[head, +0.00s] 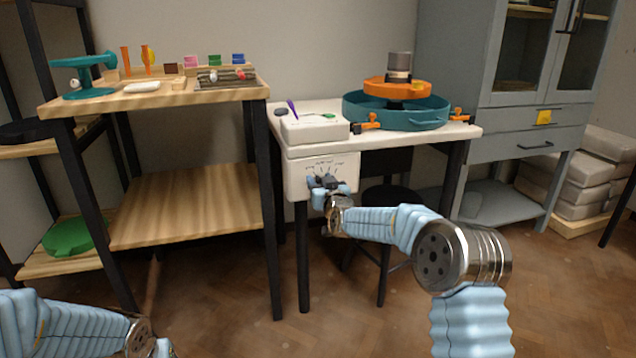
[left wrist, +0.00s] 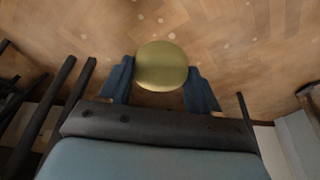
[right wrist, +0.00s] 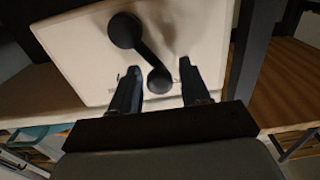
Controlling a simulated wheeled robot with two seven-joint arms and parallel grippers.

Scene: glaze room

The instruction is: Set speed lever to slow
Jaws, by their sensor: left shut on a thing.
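The speed lever (right wrist: 148,55) is black, with a round pivot disc and a round end knob, on a white panel (right wrist: 80,60). In the head view the panel (head: 347,177) hangs at the table's front, with a fan of small marks too small to read. My right gripper (head: 322,184) is in front of the panel and hides most of the lever. In the right wrist view its fingers stand apart, either side of the knob, with gaps. My left gripper (left wrist: 159,78) is shut on a round olive-yellow thing (left wrist: 160,62), above the floor.
The white table (head: 462,131) carries a teal basin (head: 420,120) with an orange wheel part and a white box (head: 310,130). A black stool (head: 390,200) stands under it. A wooden bench (head: 170,95) with small items is at left, a grey cabinet (head: 520,100) at right.

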